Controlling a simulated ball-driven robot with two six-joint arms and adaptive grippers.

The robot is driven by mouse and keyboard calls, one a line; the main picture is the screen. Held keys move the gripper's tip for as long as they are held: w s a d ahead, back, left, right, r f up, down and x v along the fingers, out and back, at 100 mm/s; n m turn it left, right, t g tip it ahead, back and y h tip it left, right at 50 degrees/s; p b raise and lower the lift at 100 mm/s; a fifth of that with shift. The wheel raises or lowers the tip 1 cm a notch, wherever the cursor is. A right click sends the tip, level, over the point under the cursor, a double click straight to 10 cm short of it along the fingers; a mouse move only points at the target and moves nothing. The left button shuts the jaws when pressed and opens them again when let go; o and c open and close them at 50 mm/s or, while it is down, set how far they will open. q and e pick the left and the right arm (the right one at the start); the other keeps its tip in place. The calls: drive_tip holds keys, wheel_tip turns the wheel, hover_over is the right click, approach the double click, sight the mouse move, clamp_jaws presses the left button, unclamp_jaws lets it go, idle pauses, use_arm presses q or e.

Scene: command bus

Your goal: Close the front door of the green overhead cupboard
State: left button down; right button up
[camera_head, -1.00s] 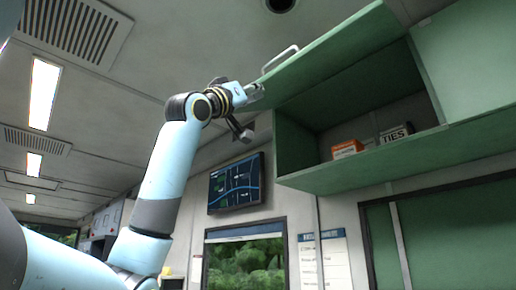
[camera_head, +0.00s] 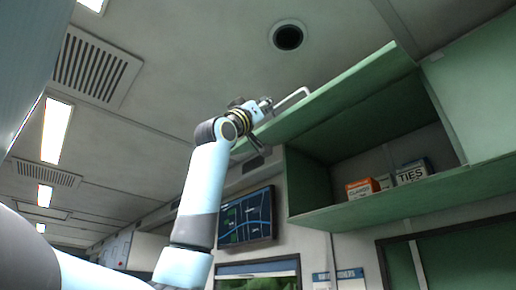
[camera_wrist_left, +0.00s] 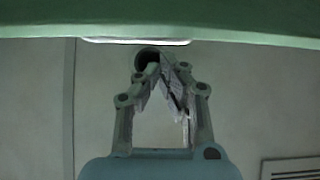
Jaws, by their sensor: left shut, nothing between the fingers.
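The green overhead cupboard (camera_head: 308,182) is at the right in the head view. Its front door (camera_head: 345,97) is swung up and stands open, so the inside shows. A pale bar handle (camera_head: 294,96) is on the door's outer face. My left gripper (camera_head: 266,104) is shut and empty, close to the handle's left end in the picture; whether it touches is unclear. In the left wrist view the shut fingertips (camera_wrist_left: 163,62) point towards the door's green edge (camera_wrist_left: 220,22), with the handle (camera_wrist_left: 135,41) as a pale strip just beyond them. My right gripper is not in view.
An orange-red box (camera_head: 362,188) and a white box marked TIES (camera_head: 413,172) stand inside the cupboard. A wall screen (camera_head: 247,216) hangs left of and below it. The ceiling with a round vent (camera_head: 288,36) is above the door.

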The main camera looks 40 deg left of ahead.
use_arm(q)
drive_tip(key=shift+w+f, duration=0.25)
drive_tip(key=shift+f, duration=0.3)
